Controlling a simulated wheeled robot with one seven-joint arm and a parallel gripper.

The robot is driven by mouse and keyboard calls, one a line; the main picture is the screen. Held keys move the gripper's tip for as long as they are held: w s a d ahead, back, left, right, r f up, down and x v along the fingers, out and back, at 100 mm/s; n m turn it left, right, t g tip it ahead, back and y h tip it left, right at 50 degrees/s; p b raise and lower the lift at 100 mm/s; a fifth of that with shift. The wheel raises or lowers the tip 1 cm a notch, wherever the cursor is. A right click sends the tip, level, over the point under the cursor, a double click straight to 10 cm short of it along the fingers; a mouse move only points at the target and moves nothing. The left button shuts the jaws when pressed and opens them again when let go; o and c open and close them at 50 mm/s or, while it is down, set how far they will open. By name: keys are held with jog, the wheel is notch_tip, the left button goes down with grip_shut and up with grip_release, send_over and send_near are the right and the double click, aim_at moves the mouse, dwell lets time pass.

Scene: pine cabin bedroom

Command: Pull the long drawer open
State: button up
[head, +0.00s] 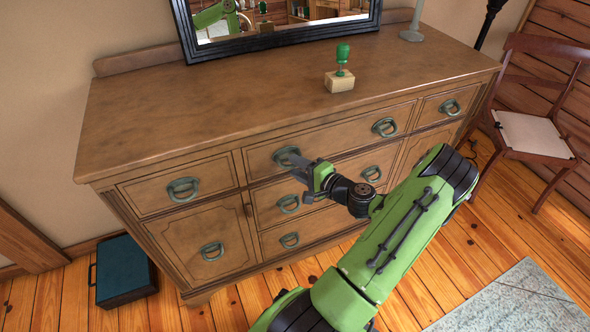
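The long drawer (335,138) is the wide top-middle drawer of a brown wooden dresser, and its front looks flush with the dresser face. It has two green-grey ring pulls, a left one (282,154) and a right one (385,127). My gripper (294,160) is at the left pull, with its fingertips over or against the ring. The fingers hide part of that pull. I cannot tell whether they are closed on it. The right pull is free.
A green-handled stamp on a pale block (340,79) stands on the dresser top (215,95), below a black-framed mirror (277,40). A teal case (124,272) is on the floor at left. A chair (533,134) stands at right, and a rug (520,303) lies in front.

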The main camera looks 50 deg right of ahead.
jog(key=shift+w+d+f, duration=0.1)
jog(key=shift+w, duration=0.6)
grip_shut()
jog(key=shift+s, duration=0.15)
